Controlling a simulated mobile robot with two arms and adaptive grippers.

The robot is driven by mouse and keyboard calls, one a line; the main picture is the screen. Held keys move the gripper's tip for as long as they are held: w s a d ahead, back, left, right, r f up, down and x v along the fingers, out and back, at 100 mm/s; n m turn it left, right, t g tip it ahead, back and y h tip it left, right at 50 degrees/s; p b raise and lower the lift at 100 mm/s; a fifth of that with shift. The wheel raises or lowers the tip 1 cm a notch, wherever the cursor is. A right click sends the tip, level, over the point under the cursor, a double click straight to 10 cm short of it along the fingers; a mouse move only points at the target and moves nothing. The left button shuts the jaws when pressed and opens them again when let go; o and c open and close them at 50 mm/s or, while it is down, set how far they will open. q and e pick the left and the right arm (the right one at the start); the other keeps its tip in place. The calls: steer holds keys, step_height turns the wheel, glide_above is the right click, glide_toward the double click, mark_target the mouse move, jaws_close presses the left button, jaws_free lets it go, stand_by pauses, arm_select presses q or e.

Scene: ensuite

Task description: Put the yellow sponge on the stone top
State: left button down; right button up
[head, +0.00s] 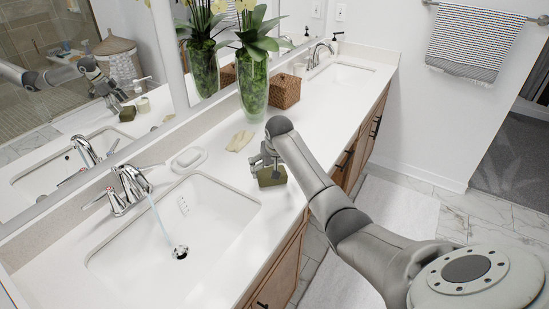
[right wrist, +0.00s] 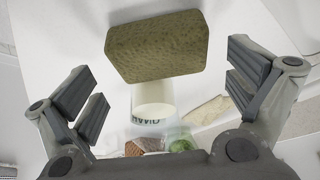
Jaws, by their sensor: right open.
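An olive-yellow sponge (head: 271,177) appears to rest on the white stone top (head: 313,112) near its front edge, between the two sinks. My right gripper (head: 264,163) is right at it, over its far side in the head view. My left gripper is out of view.
A pale cup (right wrist: 153,97) stands close to the sponge. Behind are a crumpled tan cloth-like piece (head: 239,141), a soap dish (head: 188,160), a glass vase (head: 253,88) and a woven basket (head: 285,91). Water runs from the tap (head: 131,184) into the near sink (head: 215,208).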

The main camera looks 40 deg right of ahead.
steer(key=v, duration=0.8)
steer(key=shift+r+b, duration=0.2)
steer(key=shift+b, duration=0.15)
steer(key=shift+s+f, duration=0.1)
steer(key=shift+s, duration=0.05)
